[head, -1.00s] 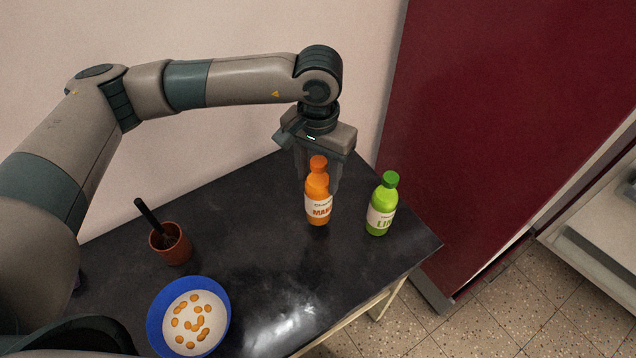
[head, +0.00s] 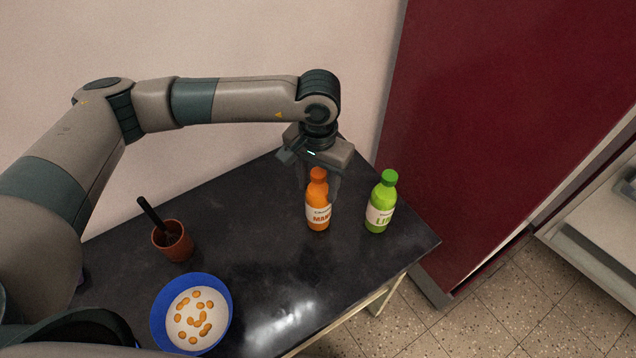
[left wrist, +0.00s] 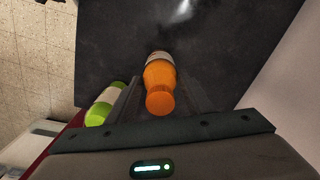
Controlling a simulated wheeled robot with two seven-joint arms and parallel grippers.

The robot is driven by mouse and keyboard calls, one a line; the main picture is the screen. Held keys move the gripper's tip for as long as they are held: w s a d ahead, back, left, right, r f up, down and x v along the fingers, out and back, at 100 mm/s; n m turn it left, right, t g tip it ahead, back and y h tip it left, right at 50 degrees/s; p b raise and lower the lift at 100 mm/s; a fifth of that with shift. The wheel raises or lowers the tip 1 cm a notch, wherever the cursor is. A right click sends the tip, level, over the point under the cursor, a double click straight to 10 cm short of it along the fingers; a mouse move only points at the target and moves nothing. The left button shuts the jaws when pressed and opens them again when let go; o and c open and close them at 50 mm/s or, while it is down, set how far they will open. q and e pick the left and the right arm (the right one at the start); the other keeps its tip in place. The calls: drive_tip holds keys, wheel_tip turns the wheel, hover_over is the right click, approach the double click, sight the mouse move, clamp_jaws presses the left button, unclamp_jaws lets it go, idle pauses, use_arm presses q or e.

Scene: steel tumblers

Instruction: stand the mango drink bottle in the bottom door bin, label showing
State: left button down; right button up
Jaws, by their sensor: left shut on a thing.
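The mango drink bottle (head: 318,200) is orange with an orange cap and a pale label facing the head camera. It stands upright at or just above the dark table top. My left gripper (head: 318,188) comes down from above and behind and is shut on it. In the left wrist view the bottle (left wrist: 160,82) sits between the fingers, cap toward the camera. I cannot clearly tell whether its base touches the table. A bottom door bin cannot be made out for certain; a pale fridge-like interior (head: 590,225) shows at the right edge. My right gripper is not in view.
A green lime bottle (head: 381,203) stands close to the right of the mango bottle. A brown cup with a dark handle (head: 172,241) and a blue-rimmed bowl (head: 226,325) are on the table (head: 265,250). A large red door panel (head: 480,120) rises beyond the table's right end.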

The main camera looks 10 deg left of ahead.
use_arm(q)
drive_tip(key=c, duration=0.9)
unclamp_jaws()
drive_tip(key=shift+r+p, duration=0.15)
drive_tip(key=shift+p, duration=0.15)
drive_tip(key=shift+r, duration=0.1)
wheel_tip(320, 180, up, 10)
drive_tip(key=b, duration=0.5)
drive_tip(key=shift+r, duration=0.9)
